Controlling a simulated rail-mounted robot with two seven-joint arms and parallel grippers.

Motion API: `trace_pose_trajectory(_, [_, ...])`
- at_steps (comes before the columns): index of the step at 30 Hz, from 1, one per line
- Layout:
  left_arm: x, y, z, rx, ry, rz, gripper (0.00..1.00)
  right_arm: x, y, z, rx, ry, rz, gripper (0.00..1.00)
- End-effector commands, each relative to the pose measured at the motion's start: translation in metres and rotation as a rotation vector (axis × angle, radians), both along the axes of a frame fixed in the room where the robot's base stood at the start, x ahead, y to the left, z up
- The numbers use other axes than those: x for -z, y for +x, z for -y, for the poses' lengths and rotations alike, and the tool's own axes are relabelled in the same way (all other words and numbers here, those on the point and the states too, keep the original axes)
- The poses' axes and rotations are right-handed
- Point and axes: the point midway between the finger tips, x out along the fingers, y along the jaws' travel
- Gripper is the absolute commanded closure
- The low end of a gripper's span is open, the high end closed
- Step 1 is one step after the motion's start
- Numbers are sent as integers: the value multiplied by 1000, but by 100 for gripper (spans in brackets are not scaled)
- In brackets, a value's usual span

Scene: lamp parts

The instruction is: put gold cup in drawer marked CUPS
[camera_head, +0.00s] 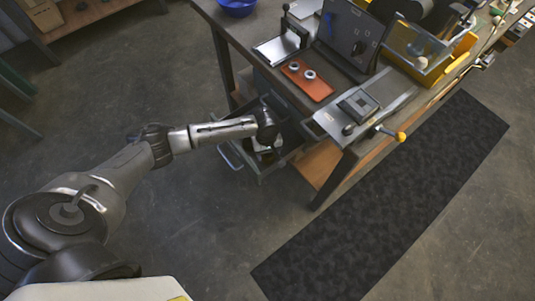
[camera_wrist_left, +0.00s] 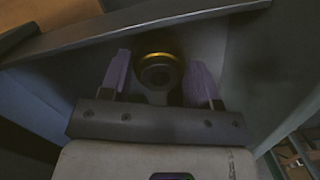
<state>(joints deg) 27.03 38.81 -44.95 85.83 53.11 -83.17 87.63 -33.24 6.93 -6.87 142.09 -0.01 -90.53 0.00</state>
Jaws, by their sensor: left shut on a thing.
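My left gripper (camera_head: 264,142) reaches down into an open drawer (camera_head: 284,157) under the workbench. In the left wrist view the purple fingers of my left gripper (camera_wrist_left: 160,78) are on either side of a round piece with a gold rim and a dark centre, which I take to be the gold cup (camera_wrist_left: 158,57). The gripper is shut on it. The grey drawer walls (camera_wrist_left: 60,88) surround the gripper and cup. I cannot tell whether the cup touches the drawer floor. The cup is not clear in the head view, and no CUPS marking is readable. My right gripper is not in view.
The workbench (camera_head: 258,38) above the drawer holds an orange tray (camera_head: 318,91) with two metal rings, a grey device (camera_head: 357,105), a yellow bin (camera_head: 440,70) and a blue bowl (camera_head: 237,5). A dark mat (camera_head: 400,200) lies on the open floor in front.

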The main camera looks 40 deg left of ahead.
Motion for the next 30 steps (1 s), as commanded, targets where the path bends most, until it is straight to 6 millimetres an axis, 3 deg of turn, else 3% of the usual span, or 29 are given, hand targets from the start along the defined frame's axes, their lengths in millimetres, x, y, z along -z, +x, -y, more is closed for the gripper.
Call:
trace_pose_trajectory(13, [5, 0, 0, -2, 0, 0, 68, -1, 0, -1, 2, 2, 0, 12])
trace_pose_trajectory(14, [6, 0, -1, -1, 1, 0, 41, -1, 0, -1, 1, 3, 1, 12])
trace_pose_trajectory(21, [6, 0, 0, -1, 1, 0, 18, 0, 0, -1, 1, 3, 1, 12])
trace_pose_trajectory(30, [4, 0, -1, 1, 0, 1, 18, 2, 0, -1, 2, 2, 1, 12])
